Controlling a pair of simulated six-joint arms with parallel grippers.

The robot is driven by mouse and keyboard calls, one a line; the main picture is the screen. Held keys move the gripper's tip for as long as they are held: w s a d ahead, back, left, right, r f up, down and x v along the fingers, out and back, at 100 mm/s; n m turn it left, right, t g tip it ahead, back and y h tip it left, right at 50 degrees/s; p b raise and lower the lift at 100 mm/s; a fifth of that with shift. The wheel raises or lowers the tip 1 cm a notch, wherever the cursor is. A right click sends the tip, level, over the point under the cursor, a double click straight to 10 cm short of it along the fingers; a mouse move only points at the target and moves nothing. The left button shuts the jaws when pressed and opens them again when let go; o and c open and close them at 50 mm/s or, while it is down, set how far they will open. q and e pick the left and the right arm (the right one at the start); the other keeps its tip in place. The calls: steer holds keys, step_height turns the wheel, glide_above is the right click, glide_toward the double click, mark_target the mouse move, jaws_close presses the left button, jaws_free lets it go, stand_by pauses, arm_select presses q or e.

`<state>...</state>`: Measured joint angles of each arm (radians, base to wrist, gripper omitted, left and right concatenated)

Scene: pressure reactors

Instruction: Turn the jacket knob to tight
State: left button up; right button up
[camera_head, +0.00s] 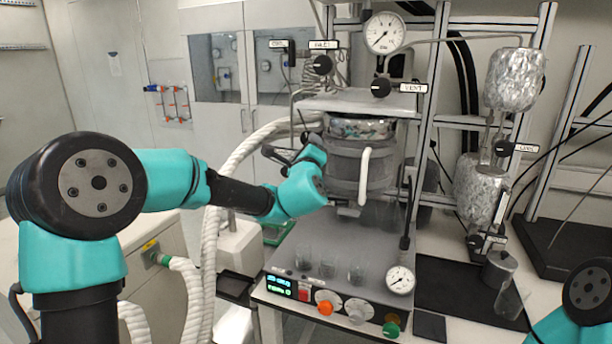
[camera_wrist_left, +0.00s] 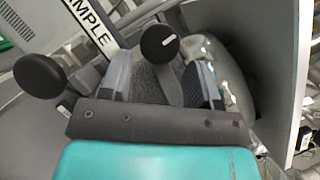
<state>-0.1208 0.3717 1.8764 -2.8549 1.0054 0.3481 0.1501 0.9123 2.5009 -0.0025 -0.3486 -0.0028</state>
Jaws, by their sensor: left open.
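My left gripper (camera_wrist_left: 160,80) is open in the left wrist view, its two grey fingers apart. A round black knob (camera_wrist_left: 162,43) with a short white mark shows just beyond and between the fingertips; the fingers are not closed on it. Another black knob (camera_wrist_left: 38,78) is at the left, outside the fingers. In the head view the left arm reaches to the left side of the reactor vessel (camera_head: 345,165), and its fingers are hard to make out there. I cannot read a jacket label on any knob. My right gripper is out of view.
A SAMPLE label (camera_wrist_left: 92,20) lies beside the knobs. Black knobs with INLET (camera_head: 323,65) and VENT (camera_head: 381,87) labels sit higher on the frame. A white hose (camera_head: 230,170) runs close to my left arm. Glass beakers (camera_head: 328,265) stand below the vessel.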

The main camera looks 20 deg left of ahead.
arm_select(q)
steer(key=v, duration=1.2)
steer(key=shift+s, duration=0.15)
steer(key=shift+o, duration=0.2)
steer(key=shift+d, duration=0.1)
steer(key=shift+o, duration=1.2)
steer(key=shift+r+n, duration=0.3)
steer(key=shift+n, duration=0.2)
steer(key=r+n+g, duration=0.1)
steer(key=n, duration=0.1)
steer(key=r+n+g, duration=0.1)
steer(key=n, duration=0.1)
steer(key=d+r+n, duration=0.1)
steer(key=n, duration=0.1)
steer(key=shift+r+n+g+y, duration=0.1)
steer(key=shift+n+g+y, duration=0.2)
steer(key=shift+g+y, duration=0.1)
